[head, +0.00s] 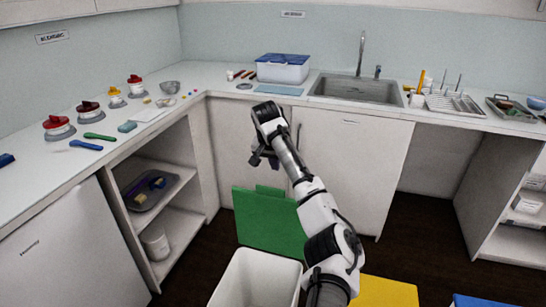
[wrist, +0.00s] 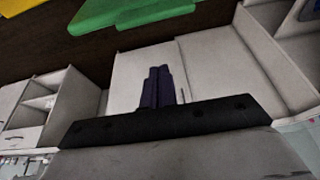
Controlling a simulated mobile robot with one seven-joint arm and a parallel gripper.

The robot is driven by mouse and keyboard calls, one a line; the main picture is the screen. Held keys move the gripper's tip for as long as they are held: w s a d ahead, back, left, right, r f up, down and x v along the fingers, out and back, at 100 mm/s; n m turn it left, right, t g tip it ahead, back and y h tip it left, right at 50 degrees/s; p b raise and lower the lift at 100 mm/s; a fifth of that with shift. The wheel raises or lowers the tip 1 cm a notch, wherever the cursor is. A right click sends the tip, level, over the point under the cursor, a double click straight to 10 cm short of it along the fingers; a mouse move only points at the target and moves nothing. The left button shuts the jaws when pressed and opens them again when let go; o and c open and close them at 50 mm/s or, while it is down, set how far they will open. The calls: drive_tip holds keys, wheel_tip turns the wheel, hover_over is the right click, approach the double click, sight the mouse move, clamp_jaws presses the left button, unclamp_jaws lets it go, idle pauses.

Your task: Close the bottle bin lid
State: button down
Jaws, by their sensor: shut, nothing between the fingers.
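A white bin (head: 250,278) stands at the bottom centre of the head view with its top open. Its green lid (head: 268,222) stands raised at the bin's far edge, with a tab on its top edge. The lid also shows at the top of the wrist view (wrist: 132,12). No label on the bin is readable. My gripper (head: 262,160) hangs above and beyond the lid's top edge, apart from it, in front of the white cabinet doors. Its dark fingers (wrist: 158,88) are together and empty in the wrist view.
A yellow lid (head: 388,291) lies to the right of the open bin, with a blue lid (head: 485,300) farther right. The counter with sink (head: 357,90) runs along the back. Open shelves (head: 160,215) stand at left. Dark floor (head: 415,235) is clear between.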

drive_tip(key=shift+s+a+f+p, duration=0.1)
drive_tip(key=shift+s+f+p, duration=0.25)
drive_tip(key=shift+f, duration=0.55)
drive_tip(key=shift+s+a+f+p, duration=0.15)
drive_tip(key=shift+s+f+p, duration=0.2)
drive_tip(key=shift+f, duration=0.5)
drive_tip(key=shift+s+a+f+p, duration=0.1)
drive_tip(key=shift+s+f+p, duration=0.25)
drive_tip(key=shift+f, duration=0.55)
